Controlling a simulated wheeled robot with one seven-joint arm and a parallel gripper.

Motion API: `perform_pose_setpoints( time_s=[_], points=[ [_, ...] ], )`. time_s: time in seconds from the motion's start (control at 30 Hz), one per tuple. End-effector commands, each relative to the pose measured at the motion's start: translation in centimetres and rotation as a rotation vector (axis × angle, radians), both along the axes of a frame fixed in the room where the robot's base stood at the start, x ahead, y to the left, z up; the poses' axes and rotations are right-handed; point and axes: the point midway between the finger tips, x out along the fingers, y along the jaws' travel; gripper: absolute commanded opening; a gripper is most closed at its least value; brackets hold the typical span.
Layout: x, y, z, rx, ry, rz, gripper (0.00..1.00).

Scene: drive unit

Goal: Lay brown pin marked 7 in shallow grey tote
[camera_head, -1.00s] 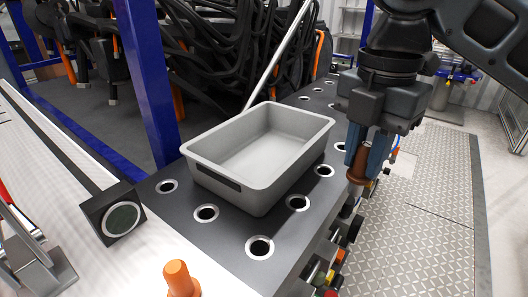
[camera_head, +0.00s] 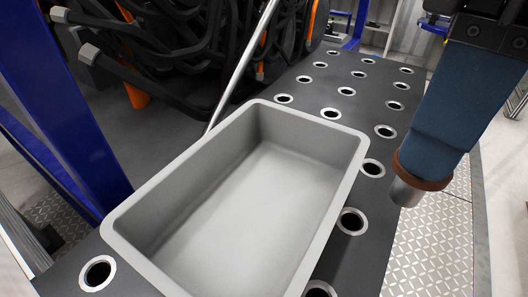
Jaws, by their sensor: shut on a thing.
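The shallow grey tote (camera_head: 343,190) stands empty on a dark plate with holes and fills the middle of the head view. My gripper (camera_head: 428,150) is at the right, shut on the brown pin (camera_head: 420,178). The pin's brown collar and a grey metal end show below the blue fingers; the rest is hidden by them. No mark 7 is visible on it. The pin hangs to the right of the tote, apart from it, over the right part of the plate.
The dark plate (camera_head: 303,96) has rows of metal-ringed holes behind and right of the tote. A blue post (camera_head: 75,130) stands at the left. Black cables and a slanted grey rod are behind the tote. A patterned metal floor lies at the right.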

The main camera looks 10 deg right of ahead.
Motion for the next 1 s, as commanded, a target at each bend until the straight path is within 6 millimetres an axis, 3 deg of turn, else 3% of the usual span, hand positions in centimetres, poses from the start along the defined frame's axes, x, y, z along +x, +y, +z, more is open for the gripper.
perform_pose_setpoints(
  time_s=[0.2, 0.43, 1.0],
  points=[
    [2.5, 4.0, -2.8, -0.001, 0.002, -0.001, 0.0],
    [4.5, 7.2, -5.0, 0.0, 0.001, -0.004, 0.0],
    [4.9, 8.0, -9.6, 0.001, 0.0, -0.004, 0.0]
  ],
)
